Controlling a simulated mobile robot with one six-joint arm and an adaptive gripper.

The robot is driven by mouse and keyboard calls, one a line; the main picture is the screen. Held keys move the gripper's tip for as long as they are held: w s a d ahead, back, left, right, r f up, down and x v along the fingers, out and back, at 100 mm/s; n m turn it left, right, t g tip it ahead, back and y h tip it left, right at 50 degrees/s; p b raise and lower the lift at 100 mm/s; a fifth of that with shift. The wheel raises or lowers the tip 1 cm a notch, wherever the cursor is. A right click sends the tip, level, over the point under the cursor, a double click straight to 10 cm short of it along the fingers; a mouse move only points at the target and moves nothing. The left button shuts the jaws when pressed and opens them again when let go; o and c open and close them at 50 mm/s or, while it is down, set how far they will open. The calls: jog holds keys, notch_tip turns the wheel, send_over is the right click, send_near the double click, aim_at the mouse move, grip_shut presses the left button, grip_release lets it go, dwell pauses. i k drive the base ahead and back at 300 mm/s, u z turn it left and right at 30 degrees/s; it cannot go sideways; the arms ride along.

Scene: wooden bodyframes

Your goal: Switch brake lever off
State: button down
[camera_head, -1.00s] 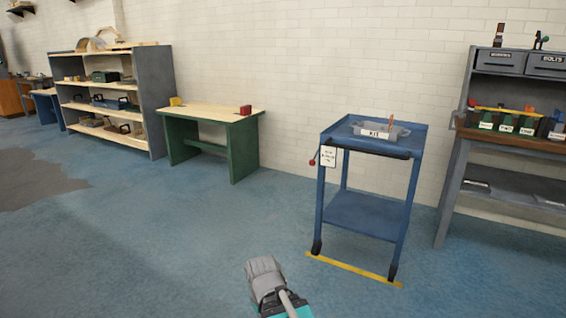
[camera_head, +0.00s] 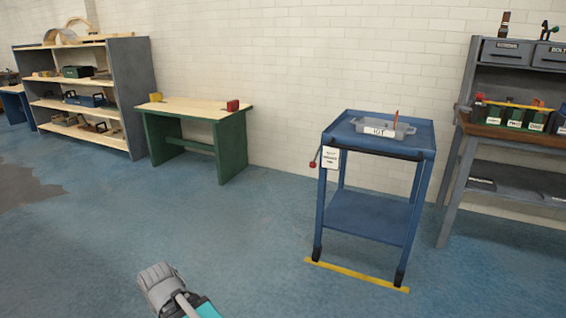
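The brake lever (camera_head: 313,164) is a short dark rod with a red knob at the left front corner of the blue cart (camera_head: 368,212). It sticks out beside a white tag (camera_head: 331,158) that hangs at the cart's top edge. The cart stands against the white brick wall. A grey part of my arm (camera_head: 160,285) with teal below it shows at the bottom edge, left of the cart and well apart from it. My gripper's fingers cannot be made out.
A grey kit tray (camera_head: 381,134) sits on the cart's top. A yellow floor line (camera_head: 357,275) runs along the cart's front feet. A grey workbench (camera_head: 460,160) stands at the right, a green table (camera_head: 232,148) at the left. The blue floor before the cart is clear.

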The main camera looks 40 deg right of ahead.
aim_at(312, 165)
jog(key=u, duration=0.05)
jog(key=i, duration=0.8)
jog(key=z, duration=0.6)
jog(key=i, duration=1)
jog(key=z, duration=0.65)
jog(key=k, duration=0.9)
jog(key=z, duration=0.2)
jog(key=i, duration=0.4)
jog(key=u, duration=0.05)
